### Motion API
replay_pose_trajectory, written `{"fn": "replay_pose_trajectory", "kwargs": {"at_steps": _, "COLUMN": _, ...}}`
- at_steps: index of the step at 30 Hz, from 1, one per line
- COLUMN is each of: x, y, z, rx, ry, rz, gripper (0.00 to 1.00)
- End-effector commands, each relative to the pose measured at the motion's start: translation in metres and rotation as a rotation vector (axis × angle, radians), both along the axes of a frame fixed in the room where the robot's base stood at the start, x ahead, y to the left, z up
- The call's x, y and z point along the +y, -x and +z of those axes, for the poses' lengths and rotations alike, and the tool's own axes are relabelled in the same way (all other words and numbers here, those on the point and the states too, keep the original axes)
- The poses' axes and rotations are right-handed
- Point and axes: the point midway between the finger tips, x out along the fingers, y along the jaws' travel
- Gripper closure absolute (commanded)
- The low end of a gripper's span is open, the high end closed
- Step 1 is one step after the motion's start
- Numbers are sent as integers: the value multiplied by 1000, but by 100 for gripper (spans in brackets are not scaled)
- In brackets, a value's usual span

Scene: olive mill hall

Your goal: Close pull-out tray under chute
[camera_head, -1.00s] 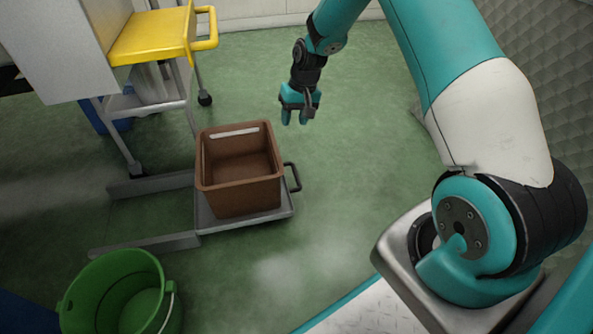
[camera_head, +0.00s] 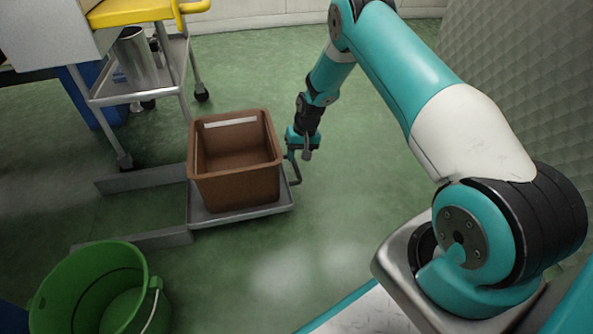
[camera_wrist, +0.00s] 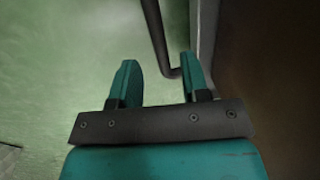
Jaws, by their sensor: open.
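The grey pull-out tray (camera_head: 240,215) is out on its floor rails. A brown crate (camera_head: 235,190) stands on it, with an empty inside. The tray's dark handle (camera_head: 297,178) sticks out from its right end. My gripper (camera_head: 299,153) is low beside the crate's right side, at the far part of the handle, and partly covers it. In the wrist view my open gripper (camera_wrist: 160,60) has the dark handle bar (camera_wrist: 157,35) between its fingers in the picture. The bar bends toward the right finger. I cannot tell whether they touch.
Two grey rails (camera_head: 140,181) run left from the tray, with bare floor between them. A green bucket (camera_head: 95,295) stands at the near left. A wheeled metal stand (camera_head: 135,95) with a yellow top is behind. The floor right of the tray is clear.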

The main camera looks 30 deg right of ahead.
Motion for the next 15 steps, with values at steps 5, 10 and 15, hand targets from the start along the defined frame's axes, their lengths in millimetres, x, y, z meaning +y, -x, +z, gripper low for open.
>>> {"fn": "replay_pose_trajectory", "kwargs": {"at_steps": 5, "x": 5, "y": -2, "z": -29, "rx": 0, "ry": 0, "rz": 2, "gripper": 58}}
{"fn": "replay_pose_trajectory", "kwargs": {"at_steps": 10, "x": 7, "y": -2, "z": -36, "rx": 0, "ry": 0, "rz": 1, "gripper": 58}}
{"fn": "replay_pose_trajectory", "kwargs": {"at_steps": 15, "x": 7, "y": -2, "z": -35, "rx": 0, "ry": 0, "rz": 1, "gripper": 58}}
